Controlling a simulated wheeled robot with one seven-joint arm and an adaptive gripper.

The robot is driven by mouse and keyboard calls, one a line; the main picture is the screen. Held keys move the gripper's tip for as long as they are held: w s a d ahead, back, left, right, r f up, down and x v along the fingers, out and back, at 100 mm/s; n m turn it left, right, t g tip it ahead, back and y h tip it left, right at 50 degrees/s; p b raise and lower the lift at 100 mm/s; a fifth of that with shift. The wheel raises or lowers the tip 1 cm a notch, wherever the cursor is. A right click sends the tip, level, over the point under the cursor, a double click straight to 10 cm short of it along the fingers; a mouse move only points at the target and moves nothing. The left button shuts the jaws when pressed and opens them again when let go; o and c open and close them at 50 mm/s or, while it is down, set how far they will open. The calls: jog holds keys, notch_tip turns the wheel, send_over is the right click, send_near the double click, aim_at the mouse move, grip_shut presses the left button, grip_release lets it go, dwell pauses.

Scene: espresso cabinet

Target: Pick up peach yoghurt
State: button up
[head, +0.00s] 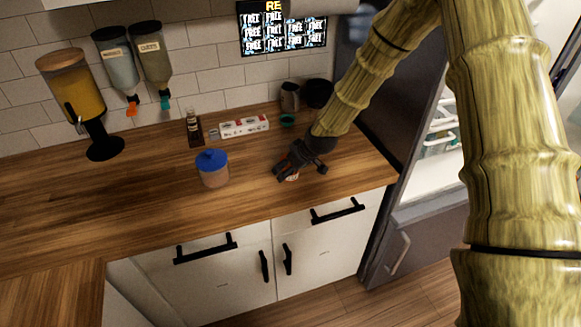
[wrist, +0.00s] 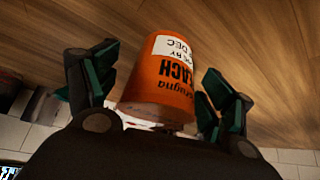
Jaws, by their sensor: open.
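The peach yoghurt is an orange cup (wrist: 168,75) with dark lettering and a white label, seen close up in the wrist view. My gripper (wrist: 155,92) is open, with one finger on each side of the cup. A gap shows on the left; on the right the finger is very near the cup, and I cannot tell if it touches. In the head view my gripper (head: 300,171) is low over the wooden counter, right of the blue-lidded jar. It hides most of the cup there; only a small pale and orange bit (head: 292,177) shows beneath it.
A jar with a blue lid (head: 212,170) stands left of my gripper. Behind are a dark bottle (head: 194,128) and a white box (head: 244,126). A juice dispenser (head: 75,95) stands far left. An open fridge (head: 435,150) is at right. The front left counter is clear.

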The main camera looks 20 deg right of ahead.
jog(key=shift+c, duration=0.5)
jog(key=c, duration=1.1)
jog(key=shift+r, duration=0.15)
